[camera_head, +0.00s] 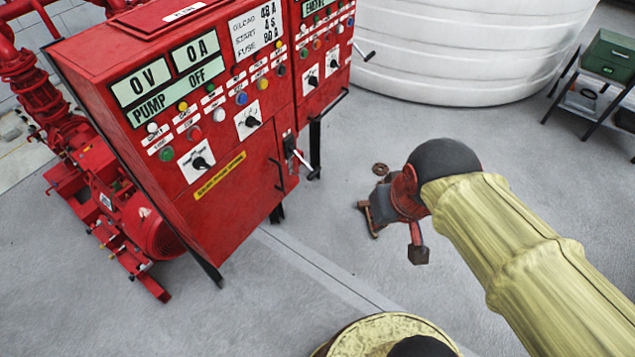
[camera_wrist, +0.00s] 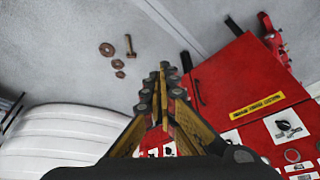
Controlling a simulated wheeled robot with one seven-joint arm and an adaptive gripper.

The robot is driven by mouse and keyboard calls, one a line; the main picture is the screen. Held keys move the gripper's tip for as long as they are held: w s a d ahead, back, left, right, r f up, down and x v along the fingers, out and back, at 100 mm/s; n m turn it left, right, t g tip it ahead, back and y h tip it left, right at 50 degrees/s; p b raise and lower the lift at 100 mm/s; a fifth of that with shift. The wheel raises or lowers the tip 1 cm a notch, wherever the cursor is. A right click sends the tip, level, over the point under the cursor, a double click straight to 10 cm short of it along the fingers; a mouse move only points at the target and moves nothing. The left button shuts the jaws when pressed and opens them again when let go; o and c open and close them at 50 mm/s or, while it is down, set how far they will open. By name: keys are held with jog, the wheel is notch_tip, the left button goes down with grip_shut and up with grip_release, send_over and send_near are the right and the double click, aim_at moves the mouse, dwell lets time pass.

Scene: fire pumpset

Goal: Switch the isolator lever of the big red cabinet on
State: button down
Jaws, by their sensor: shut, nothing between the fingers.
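The big red cabinet (camera_head: 215,140) stands left of centre in the head view, its display reading "PUMP OFF". Its isolator lever (camera_head: 303,160) is at the right edge of the front, tilted down to the right, with a dark knob. My gripper (camera_head: 390,208) is to the right of the lever and clearly apart from it, over the floor. In the wrist view my gripper (camera_wrist: 161,75) is shut and empty, pointing at the floor beside the cabinet (camera_wrist: 240,75). I cannot make out the lever in the wrist view; the fingers may hide it.
A second red panel (camera_head: 322,50) adjoins behind, with its own lever (camera_head: 363,52). A white tank (camera_head: 460,45) stands at the back. Red pump parts (camera_head: 110,190) are on the left. Small metal pieces (camera_wrist: 106,49) lie on the floor. A green box (camera_head: 608,57) is at far right.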

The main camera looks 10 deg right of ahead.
jog(key=w+a+f+m+g+y+b, duration=0.1)
jog(key=w+f+m+y, duration=0.4)
jog(key=f, duration=0.8)
jog(key=w+a+f+m+y+b, duration=0.25)
jog(key=w+f+m, duration=0.4)
jog(key=f, duration=0.65)
jog(key=w+a+f+m+g+y+b, duration=0.1)
jog(key=w+f+m+y, duration=0.45)
jog(key=f, duration=0.75)
jog(key=w+d+f+m+t, duration=0.2)
jog(key=w+f+m+t, duration=0.3)
jog(key=w+f+m, duration=0.15)
jog(key=w+d+r+m+t+h, duration=0.2)
jog(key=w+d+t, duration=0.3)
jog(key=w, duration=0.5)
jog(key=shift+w+d+r+m+t, duration=0.2)
jog(key=shift+d+r+m+t, duration=0.1)
jog(key=shift+d+r+m, duration=0.5)
jog(key=shift+f, duration=0.15)
